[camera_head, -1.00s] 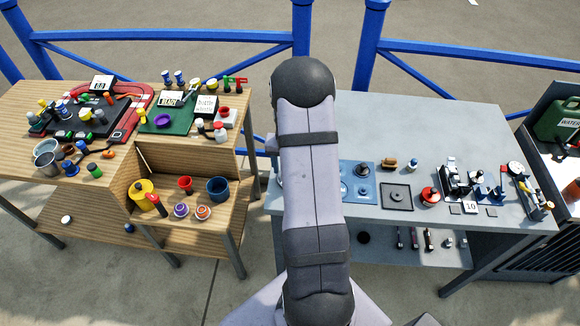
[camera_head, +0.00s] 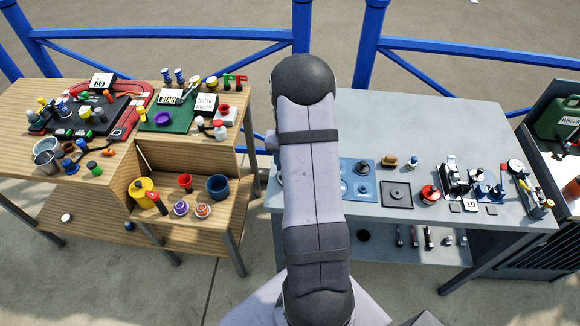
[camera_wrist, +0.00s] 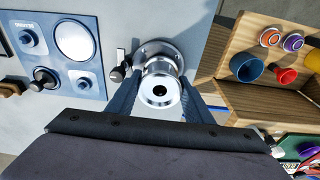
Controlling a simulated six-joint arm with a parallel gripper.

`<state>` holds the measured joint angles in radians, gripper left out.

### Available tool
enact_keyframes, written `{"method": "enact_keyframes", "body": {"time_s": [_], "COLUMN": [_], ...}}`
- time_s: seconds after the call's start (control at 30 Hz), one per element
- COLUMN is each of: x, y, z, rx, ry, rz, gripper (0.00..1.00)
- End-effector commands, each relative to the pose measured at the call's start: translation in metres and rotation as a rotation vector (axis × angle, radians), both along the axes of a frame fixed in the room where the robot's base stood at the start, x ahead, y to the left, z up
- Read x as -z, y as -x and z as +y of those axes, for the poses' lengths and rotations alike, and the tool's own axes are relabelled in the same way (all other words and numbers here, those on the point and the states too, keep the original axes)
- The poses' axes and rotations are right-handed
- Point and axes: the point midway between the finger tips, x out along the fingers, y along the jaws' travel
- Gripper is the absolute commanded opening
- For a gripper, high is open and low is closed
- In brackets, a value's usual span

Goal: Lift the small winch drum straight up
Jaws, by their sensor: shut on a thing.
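The small winch drum (camera_wrist: 160,91) is a shiny silver cylinder with a dark hole in the middle of its top, seen from above in the wrist view. My gripper (camera_wrist: 159,84) is shut on it, with one blue-grey finger against each side. A round silver flange (camera_wrist: 158,50) shows behind the drum on the grey bench. I cannot tell whether the drum rests on the flange or stands clear of it. In the head view my arm hides the drum and the gripper.
A small black-knobbed part (camera_wrist: 119,72) stands close to the left finger. The blue panel (camera_wrist: 96,88) with round fittings lies further left. On the right is the wooden bench (camera_wrist: 232,92) with cups and rings. The grey bench top (camera_head: 440,125) is clear towards the back.

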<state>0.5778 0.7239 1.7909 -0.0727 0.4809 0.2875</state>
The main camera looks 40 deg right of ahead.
Motion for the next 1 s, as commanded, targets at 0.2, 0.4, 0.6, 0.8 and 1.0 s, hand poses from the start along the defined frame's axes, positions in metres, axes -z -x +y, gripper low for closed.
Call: {"method": "enact_keyframes", "body": {"time_s": [0.2, 0.4, 0.6, 0.8, 1.0], "x": [-0.029, -0.062, -0.084, -0.091, -0.092], "y": [-0.002, -0.001, -0.001, 0.0, 0.0], "z": [-0.001, -0.001, 0.0, 0.0, 0.0], "rx": [-0.001, 0.0, 0.001, 0.0, 0.0], "ry": [0.004, 0.003, 0.002, 0.0, 0.0], "rz": [-0.007, -0.006, -0.004, -0.001, -0.001], "gripper": [0.17, 0.17, 0.17, 0.17, 0.17]}}
